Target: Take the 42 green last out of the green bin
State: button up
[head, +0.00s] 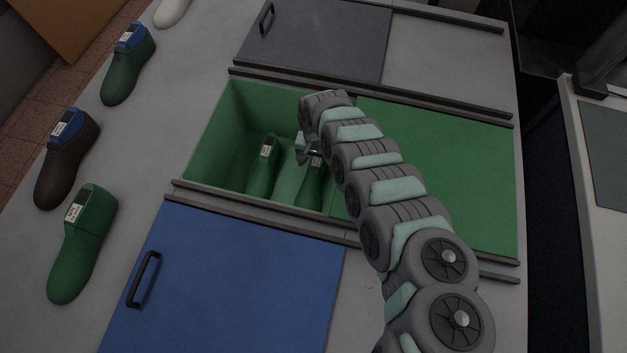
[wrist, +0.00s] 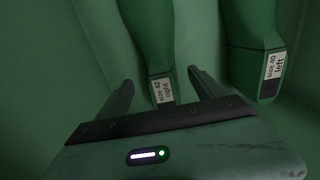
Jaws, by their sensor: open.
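The green bin (head: 205,150) is open on its left part, and two green lasts stand inside. In the wrist view, the last labelled size 42 right (wrist: 155,45) has its labelled end between the fingers of my gripper (wrist: 160,76), which are open. A second green last, labelled size 40 left (wrist: 262,50), is to the right, outside the fingers. In the head view my gripper (head: 308,154) reaches into the bin at the right-hand last (head: 311,188); the other last (head: 263,165) is left of it. Labels there are too small to read.
A green lid (head: 450,170) covers the bin's right part. A blue lid (head: 225,285) and a grey lid (head: 318,40) lie either side. Green (head: 82,245), brown (head: 66,165) and blue-topped green (head: 127,70) lasts stand on the left.

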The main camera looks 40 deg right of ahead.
notch_tip(320, 180, down, 7)
jog(key=b, duration=0.4)
jog(key=shift+w+r, duration=0.1)
jog(key=shift+w, duration=0.05)
jog(key=shift+r, duration=0.15)
jog(key=shift+c, duration=0.4)
grip_shut()
